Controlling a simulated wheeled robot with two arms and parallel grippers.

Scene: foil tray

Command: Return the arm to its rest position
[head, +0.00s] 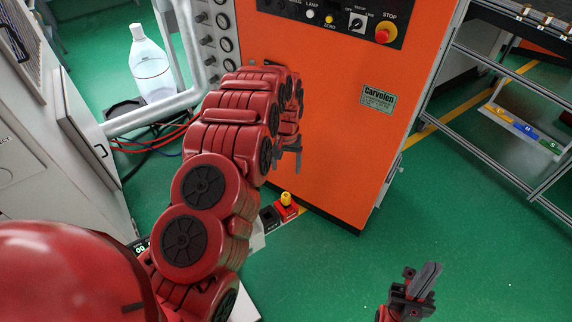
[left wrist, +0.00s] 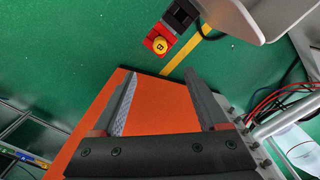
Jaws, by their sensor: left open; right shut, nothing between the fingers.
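My red left arm (head: 215,195) reaches up and forward in the head view, in front of the orange machine. My left gripper (head: 288,157) is partly hidden behind the forearm there. In the left wrist view my left gripper (left wrist: 160,76) is open, with two grey fingers well apart and nothing between them. My right gripper (head: 422,283) is low at the lower right of the head view, over the green floor, with its dark fingers together and empty.
The orange machine (head: 328,125) has a control panel (head: 330,17) with a red stop button (head: 386,33). A red box with a yellow knob (head: 286,207) is by its foot. A bottle (head: 151,66) and pipe stand left, a metal rack (head: 500,105) right.

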